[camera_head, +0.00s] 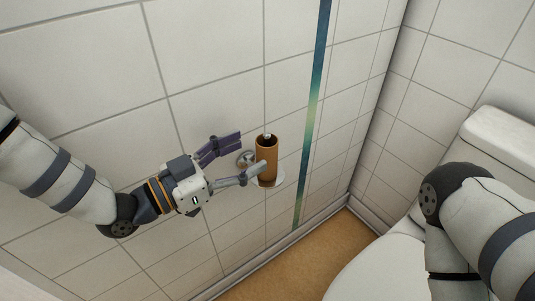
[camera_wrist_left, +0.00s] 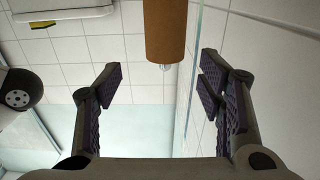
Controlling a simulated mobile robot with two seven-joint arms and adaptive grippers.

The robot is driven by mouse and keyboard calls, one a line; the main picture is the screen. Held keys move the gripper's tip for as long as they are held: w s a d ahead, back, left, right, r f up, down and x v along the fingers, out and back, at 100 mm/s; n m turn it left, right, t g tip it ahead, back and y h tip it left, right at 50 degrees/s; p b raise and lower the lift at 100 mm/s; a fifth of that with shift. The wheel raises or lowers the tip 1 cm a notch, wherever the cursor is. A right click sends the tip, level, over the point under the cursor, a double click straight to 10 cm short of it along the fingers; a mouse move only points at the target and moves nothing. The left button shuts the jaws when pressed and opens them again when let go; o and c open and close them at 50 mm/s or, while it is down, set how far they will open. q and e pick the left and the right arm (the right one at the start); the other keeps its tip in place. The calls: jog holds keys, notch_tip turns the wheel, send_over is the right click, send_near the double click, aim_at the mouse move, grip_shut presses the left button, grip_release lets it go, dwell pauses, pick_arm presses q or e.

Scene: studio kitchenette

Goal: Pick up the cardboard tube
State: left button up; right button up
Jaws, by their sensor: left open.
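The brown cardboard tube (camera_head: 267,152) stands upright on a wall-mounted metal holder (camera_head: 244,158), whose rod tip shows at the tube's top. A pale round base (camera_head: 278,181) shows under the tube. My left gripper (camera_head: 249,157) is open, its fingers pointing at the tube from the left; one fingertip overlaps the tube's lower part in the picture. In the left wrist view, the tube (camera_wrist_left: 165,30) is at the top centre, between the lines of the two spread fingers (camera_wrist_left: 160,75) but beyond their tips. Whether a finger touches it, I cannot tell. My right gripper is out of view.
The tiled wall (camera_head: 90,60) runs close behind the tube and left gripper. A blue-green strip (camera_head: 312,110) runs down the wall right of the tube. A white toilet (camera_head: 375,272) stands at the right, partly behind my right arm. Brown floor (camera_head: 310,260) is clear below.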

aim_at(257, 146)
pick_arm(q)
jog(key=x, duration=0.6)
jog(key=shift+w+a, duration=0.1)
jog(key=shift+w, duration=0.25)
jog(key=c, duration=0.8)
